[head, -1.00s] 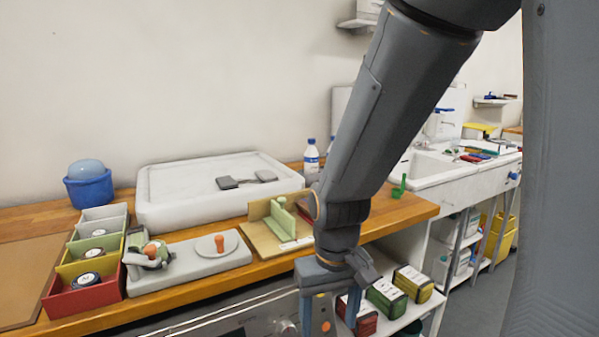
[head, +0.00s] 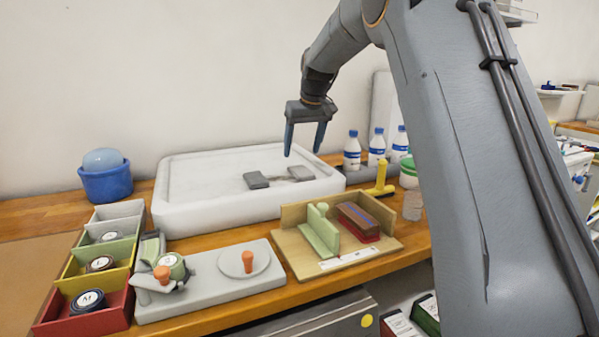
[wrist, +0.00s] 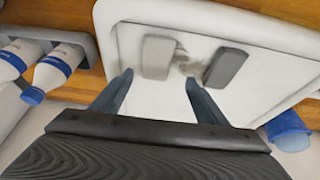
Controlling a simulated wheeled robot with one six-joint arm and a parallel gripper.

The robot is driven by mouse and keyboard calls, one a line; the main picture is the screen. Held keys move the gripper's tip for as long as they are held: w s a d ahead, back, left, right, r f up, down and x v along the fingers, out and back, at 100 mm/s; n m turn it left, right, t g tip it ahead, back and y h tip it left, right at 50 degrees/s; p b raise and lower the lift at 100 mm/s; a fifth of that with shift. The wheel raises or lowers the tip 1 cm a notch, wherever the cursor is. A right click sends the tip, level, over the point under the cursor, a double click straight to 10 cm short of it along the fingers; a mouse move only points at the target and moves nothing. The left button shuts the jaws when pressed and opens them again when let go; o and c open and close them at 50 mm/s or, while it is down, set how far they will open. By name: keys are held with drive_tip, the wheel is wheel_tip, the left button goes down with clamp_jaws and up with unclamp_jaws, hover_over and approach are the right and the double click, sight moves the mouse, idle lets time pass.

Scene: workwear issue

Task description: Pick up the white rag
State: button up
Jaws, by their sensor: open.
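My gripper (head: 302,152) is open and empty above the white tray (head: 190,209), its fingers pointing down. It also shows in the wrist view (wrist: 159,78), its fingertips close to the two grey blocks in the picture. A small, blurred whitish-grey patch (wrist: 189,64) lies in the tray between the blocks. I cannot tell whether this patch is the white rag, and I see no other clear white rag.
A dark grey block (head: 256,180) and a lighter one (head: 301,173) lie in the tray. Several bottles (head: 352,150) stand right of it. A blue tub (head: 106,183) stands to the left. A wooden fixture (head: 340,232) and grey fixture plate (head: 210,283) occupy the front of the counter.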

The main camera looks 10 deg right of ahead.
sight(300, 170)
drive_tip(key=shift+w+d+f, duration=0.1)
drive_tip(key=shift+w+f, duration=0.15)
drive_tip(key=shift+w, duration=0.05)
drive_tip(key=shift+w+d+f+p, duration=0.1)
drive_tip(key=shift+w+f+p, duration=0.1)
drive_tip(key=shift+f, duration=0.4)
drive_tip(key=shift+w+d+f+p, duration=0.1)
drive_tip(key=shift+w+f, duration=0.05)
drive_tip(key=shift+f, duration=0.45)
drive_tip(key=x, duration=0.1)
drive_tip(key=p+x, duration=0.1)
drive_tip(key=x, duration=0.1)
drive_tip(key=shift+s+f, duration=0.25)
drive_tip(key=shift+f, duration=0.05)
drive_tip(key=shift+w+f, duration=0.25)
drive_tip(key=shift+f, duration=0.3)
drive_tip(key=c, duration=1.1)
drive_tip(key=shift+c, duration=0.3)
drive_tip(key=shift+r, duration=0.2)
